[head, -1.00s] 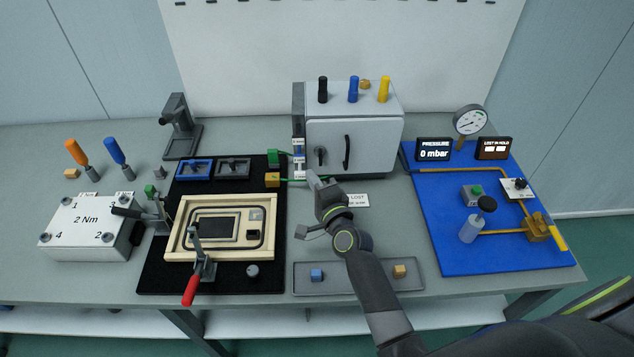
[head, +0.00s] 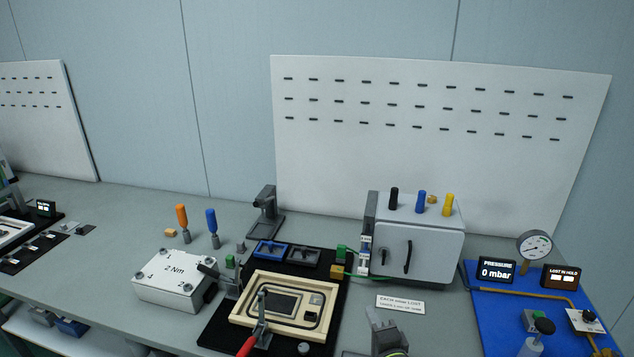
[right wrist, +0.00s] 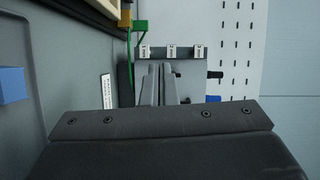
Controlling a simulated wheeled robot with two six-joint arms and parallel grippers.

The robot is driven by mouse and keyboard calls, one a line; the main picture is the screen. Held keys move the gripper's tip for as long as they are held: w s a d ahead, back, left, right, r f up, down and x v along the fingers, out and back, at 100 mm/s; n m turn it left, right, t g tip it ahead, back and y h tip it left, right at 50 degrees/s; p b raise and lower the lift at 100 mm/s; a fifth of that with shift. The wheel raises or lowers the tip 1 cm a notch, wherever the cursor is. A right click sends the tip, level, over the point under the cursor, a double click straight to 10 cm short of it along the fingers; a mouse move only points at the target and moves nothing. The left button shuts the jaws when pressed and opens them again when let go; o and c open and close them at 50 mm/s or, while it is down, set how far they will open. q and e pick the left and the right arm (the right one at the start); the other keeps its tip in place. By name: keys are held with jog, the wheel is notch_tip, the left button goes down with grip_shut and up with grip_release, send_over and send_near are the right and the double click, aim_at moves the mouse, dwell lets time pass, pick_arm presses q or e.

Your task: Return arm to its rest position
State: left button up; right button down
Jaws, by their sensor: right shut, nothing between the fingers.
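My right gripper (head: 376,319) shows at the bottom of the head view, in front of the grey cabinet (head: 420,250) and just left of a white label plate (head: 400,304). Its fingers are together with nothing between them. In the right wrist view the two fingers (right wrist: 160,85) point toward the cabinet side with its white tags (right wrist: 171,52). Most of the right arm lies below the head view's edge. My left gripper does not show in either view.
A wooden frame fixture (head: 284,301) with a red-handled clamp stands on a black mat, left of the gripper. A white torque block (head: 173,281) is further left. A blue board (head: 492,315) with a gauge (head: 535,245) is at right. A pegboard (head: 430,120) stands behind.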

jog(key=s+d+f+n+g, duration=0.1)
jog(key=s+n, duration=0.1)
jog(key=s, duration=0.1)
jog(key=s+d+f+n+g, duration=0.1)
jog(key=s+n, duration=0.1)
jog(key=s, duration=0.1)
jog(key=s+d+f+n+g+y, duration=0.1)
jog(key=s+f+n, duration=0.1)
jog(key=s, duration=0.1)
jog(key=shift+s+n+g, duration=0.1)
jog(key=shift+n+g, duration=0.2)
jog(key=shift+g, duration=0.1)
jog(key=s+d+f+n+g+h, duration=0.1)
jog(key=s+d+n+g+h, duration=0.35)
jog(key=s, duration=0.95)
jog(key=s+d+f+n+g+h, duration=0.1)
jog(key=s+d+n+g, duration=0.45)
jog(key=s, duration=0.85)
jog(key=d+f+m+g, duration=0.1)
jog(key=d+f, duration=0.1)
jog(key=f, duration=1)
jog(key=d+f+m, duration=0.1)
jog(key=d+f, duration=0.1)
jog(key=f, duration=1)
jog(key=s+a+f+g+y, duration=0.1)
jog(key=s+a+f, duration=0.1)
jog(key=s+f, duration=1.3)
jog(key=shift+f, duration=0.45)
